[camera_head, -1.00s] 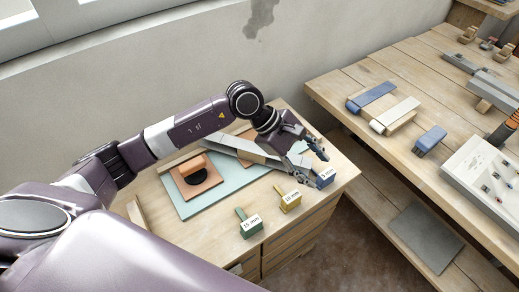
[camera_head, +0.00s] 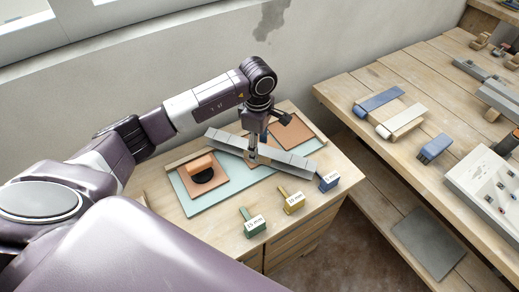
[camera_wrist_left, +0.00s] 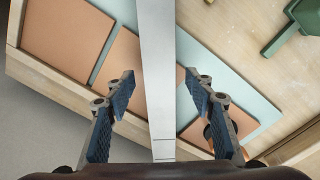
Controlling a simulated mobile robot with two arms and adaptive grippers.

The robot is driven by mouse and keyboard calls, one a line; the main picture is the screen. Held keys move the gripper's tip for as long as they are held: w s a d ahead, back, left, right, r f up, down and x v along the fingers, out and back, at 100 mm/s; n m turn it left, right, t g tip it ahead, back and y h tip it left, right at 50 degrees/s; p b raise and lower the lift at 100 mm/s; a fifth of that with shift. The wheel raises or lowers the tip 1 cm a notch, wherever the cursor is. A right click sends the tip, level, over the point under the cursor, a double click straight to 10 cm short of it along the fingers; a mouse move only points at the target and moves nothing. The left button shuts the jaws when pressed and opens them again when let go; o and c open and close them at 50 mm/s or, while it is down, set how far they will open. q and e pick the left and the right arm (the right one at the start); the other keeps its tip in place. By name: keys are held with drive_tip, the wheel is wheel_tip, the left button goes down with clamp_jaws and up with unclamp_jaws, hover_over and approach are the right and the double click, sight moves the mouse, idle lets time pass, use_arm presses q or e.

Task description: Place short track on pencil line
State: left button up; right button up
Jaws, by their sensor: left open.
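A long grey track (camera_head: 292,161) lies slantwise over the light-blue board (camera_head: 193,207) on the small wooden table. I cannot tell whether it is the short track. My left gripper (camera_head: 254,157) points down at the track's middle, its jaws open. In the left wrist view the track (camera_wrist_left: 156,60) runs between the two spread fingers (camera_wrist_left: 160,92), with a gap visible on each side. Thin dark marks cross the track near the palm. I cannot make out a pencil line on the board. My right gripper is not in view.
Orange plates (camera_head: 293,131) lie on the board, one with a black disc (camera_head: 203,176). Green (camera_head: 253,227), yellow (camera_head: 293,204) and blue (camera_head: 329,183) labelled blocks stand along the table's front. A workbench (camera_head: 345,93) with blocks and grey rails is at right, beyond a gap.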

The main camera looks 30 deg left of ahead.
use_arm(q)
drive_tip(key=shift+f, duration=1.1)
drive_tip(key=shift+w, duration=0.1)
clamp_jaws()
